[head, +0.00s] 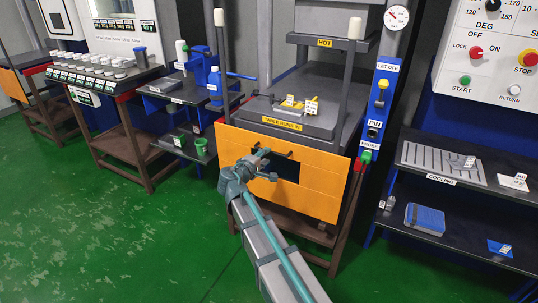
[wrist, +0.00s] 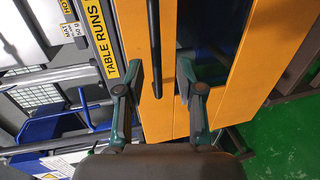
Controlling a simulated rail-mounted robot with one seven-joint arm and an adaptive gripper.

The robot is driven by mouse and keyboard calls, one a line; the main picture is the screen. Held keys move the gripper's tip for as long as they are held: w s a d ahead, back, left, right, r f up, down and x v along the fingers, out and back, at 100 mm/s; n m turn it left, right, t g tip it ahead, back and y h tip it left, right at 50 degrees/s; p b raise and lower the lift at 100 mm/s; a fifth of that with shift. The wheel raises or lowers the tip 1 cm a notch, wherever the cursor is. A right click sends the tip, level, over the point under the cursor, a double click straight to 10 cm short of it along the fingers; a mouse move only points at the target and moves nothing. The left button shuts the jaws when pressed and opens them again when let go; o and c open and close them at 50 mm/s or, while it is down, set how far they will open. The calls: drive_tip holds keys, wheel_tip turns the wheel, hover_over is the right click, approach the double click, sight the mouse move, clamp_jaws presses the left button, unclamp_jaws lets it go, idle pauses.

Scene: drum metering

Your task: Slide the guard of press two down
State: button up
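The orange guard (head: 228,150) covers the front of the press, below the table labelled "TABLE RUNS HOT", and has a dark window opening. In the wrist view the guard (wrist: 275,50) fills the middle and right. A dark bar handle (head: 283,153) runs along its front. In the wrist view the handle (wrist: 154,45) reaches down between my two fingers. My gripper (head: 266,164) is at the guard's front, by the handle and window. In the wrist view my gripper (wrist: 160,78) is open, with gaps either side of the bar. No press number is readable.
The press table (head: 290,117) holds small yellow and tagged items. A blue panel (head: 378,105) with knobs stands right of the press, beside dark shelves (head: 465,225). Blue shelves with bottles (head: 214,80) stand left. Green floor (head: 120,240) is clear at front left.

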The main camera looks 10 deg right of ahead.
drive_tip(key=v, duration=0.7)
drive_tip(key=shift+s, duration=0.15)
drive_tip(key=s+d+f+m+g+y, duration=0.15)
drive_tip(key=s+f+g, duration=0.25)
drive_tip(key=s+f, duration=0.7)
drive_tip(key=s+d+f+m+g+y, duration=0.1)
drive_tip(key=s+f+m+g+y, duration=0.45)
drive_tip(key=f, duration=1.05)
drive_tip(key=s+d+f+n+g+h, duration=0.1)
drive_tip(key=s+d+f+g, duration=0.15)
drive_tip(key=s+f, duration=0.9)
drive_tip(key=s+d+f+m+g+y, duration=0.1)
drive_tip(key=s+f+g, duration=0.1)
drive_tip(key=s+f, duration=0.5)
drive_tip(key=s+f+m+g+y, duration=0.1)
drive_tip(key=s+f+m+g, duration=0.15)
drive_tip(key=s, duration=0.75)
drive_tip(key=s+d+f+m+g+y, duration=0.1)
drive_tip(key=s+f+g+y, duration=0.2)
drive_tip(key=s, duration=0.6)
wheel_tip(320, 180, up, 13)
drive_tip(key=h+p, duration=0.1)
drive_tip(key=p, duration=1.3)
drive_tip(key=shift+s, duration=0.15)
